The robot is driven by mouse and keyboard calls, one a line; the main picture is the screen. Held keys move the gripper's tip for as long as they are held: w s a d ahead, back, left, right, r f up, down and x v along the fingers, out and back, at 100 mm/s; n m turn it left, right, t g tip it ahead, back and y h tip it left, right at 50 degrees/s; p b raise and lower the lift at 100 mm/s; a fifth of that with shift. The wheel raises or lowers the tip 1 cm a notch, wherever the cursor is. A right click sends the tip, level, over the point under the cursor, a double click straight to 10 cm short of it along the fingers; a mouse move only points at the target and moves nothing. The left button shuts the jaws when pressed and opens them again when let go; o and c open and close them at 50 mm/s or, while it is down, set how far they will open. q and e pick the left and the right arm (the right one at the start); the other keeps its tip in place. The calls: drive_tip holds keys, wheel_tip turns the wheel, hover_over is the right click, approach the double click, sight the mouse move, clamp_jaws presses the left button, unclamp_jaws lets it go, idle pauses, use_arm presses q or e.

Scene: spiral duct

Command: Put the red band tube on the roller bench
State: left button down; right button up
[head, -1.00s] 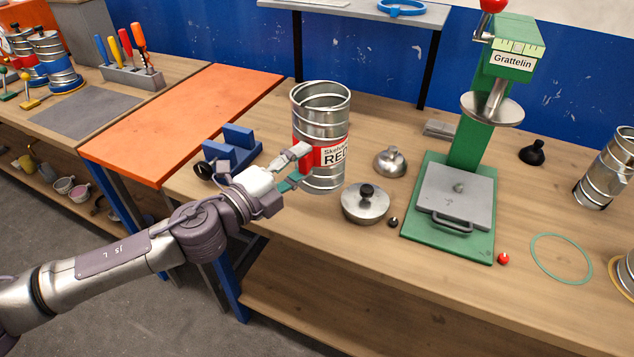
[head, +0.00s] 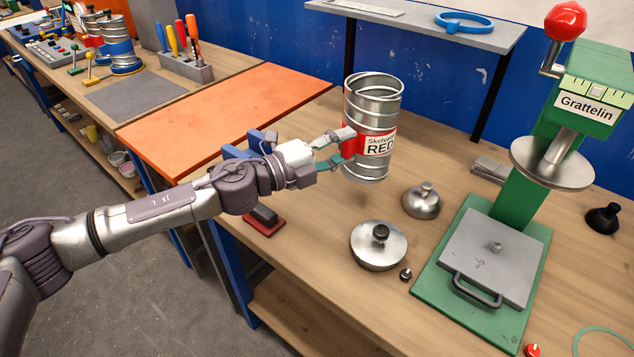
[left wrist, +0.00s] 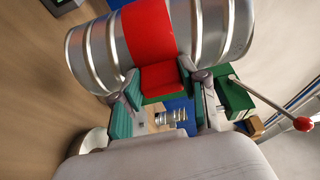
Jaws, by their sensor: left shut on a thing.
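The red band tube (head: 372,115) is a ribbed silver cylinder with a red label band reading "RED". My left gripper (head: 340,148) is shut on its red band from the left side. The tube is upright and appears to hang a little above the wooden bench. In the left wrist view the tube (left wrist: 215,35) spans the top, with its red band between my fingers (left wrist: 163,92). A low blue stand (head: 235,152) behind my left gripper may be the roller bench; it is mostly hidden. My right gripper is not in view.
An orange tabletop (head: 215,125) lies clear at left.

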use_arm(q)
drive_tip(key=a+f+b, duration=0.1)
drive_tip(key=a+f, duration=0.6)
drive_tip(key=f, duration=0.1)
drive_tip(key=shift+w+b, duration=0.25)
drive_tip(key=shift+b, duration=0.1)
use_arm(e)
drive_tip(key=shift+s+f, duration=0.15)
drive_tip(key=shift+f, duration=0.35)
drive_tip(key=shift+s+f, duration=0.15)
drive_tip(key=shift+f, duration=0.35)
use_arm(q)
drive_tip(key=shift+f, duration=0.15)
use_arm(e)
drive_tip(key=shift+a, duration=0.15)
use_arm(q)
drive_tip(key=c, duration=1.1)
unclamp_jaws()
drive_tip(key=shift+f, duration=0.15)
drive_tip(key=o, duration=0.5)
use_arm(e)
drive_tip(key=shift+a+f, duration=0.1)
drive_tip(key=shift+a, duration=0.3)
